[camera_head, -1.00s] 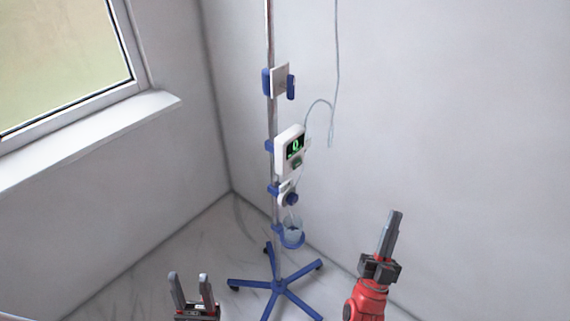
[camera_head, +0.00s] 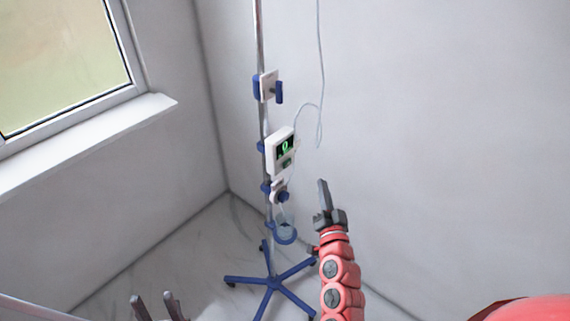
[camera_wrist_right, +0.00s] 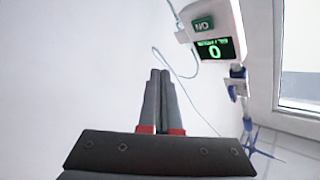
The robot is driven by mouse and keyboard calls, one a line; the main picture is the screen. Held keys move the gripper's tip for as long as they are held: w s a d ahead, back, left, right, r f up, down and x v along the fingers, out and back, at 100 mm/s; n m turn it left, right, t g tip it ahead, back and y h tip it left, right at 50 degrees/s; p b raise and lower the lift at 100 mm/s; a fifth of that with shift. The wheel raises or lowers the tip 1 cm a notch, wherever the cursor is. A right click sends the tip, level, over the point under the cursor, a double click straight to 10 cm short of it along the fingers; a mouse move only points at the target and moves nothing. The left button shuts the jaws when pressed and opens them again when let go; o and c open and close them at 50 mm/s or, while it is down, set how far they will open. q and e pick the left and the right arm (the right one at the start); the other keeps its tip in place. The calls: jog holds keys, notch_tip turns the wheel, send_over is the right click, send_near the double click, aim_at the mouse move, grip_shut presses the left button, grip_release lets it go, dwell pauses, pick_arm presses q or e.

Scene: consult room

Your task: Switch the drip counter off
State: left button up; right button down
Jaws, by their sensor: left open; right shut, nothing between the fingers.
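The drip counter (camera_head: 281,152) is a white box clamped to the drip stand's pole (camera_head: 261,50). Its dark screen shows a green 0, with a green button below. In the right wrist view the counter (camera_wrist_right: 233,20) appears upside down at the top right, and its green button (camera_wrist_right: 203,25) reads ON. My right gripper (camera_head: 322,182) is shut and empty, below and to the right of the counter, apart from it. Its closed fingers (camera_wrist_right: 160,75) also show in the right wrist view. My left gripper (camera_head: 153,297) is open and empty at the bottom left.
A thin tube (camera_head: 320,60) hangs right of the pole and loops to the counter. A white clamp with blue grips (camera_head: 268,87) sits above, a blue cup holder (camera_head: 285,234) below. The stand's blue base (camera_head: 272,283) rests in the corner beside the window (camera_head: 60,55).

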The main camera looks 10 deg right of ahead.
aim_at(291, 161)
jog(key=w+a+p, duration=0.3)
jog(key=w+a, duration=0.2)
jog(key=w, duration=0.2)
jog(key=shift+a, duration=0.15)
dwell(0.3)
jog(key=shift+w+a, duration=0.1)
dwell(1.9)
jog(key=shift+w+a, duration=0.2)
jog(key=shift+w+a, duration=0.25)
jog(key=shift+w, duration=0.05)
dwell(0.8)
jog(key=shift+d, duration=0.1)
jog(key=shift+s+d, duration=0.45)
jog(key=shift+s, duration=0.2)
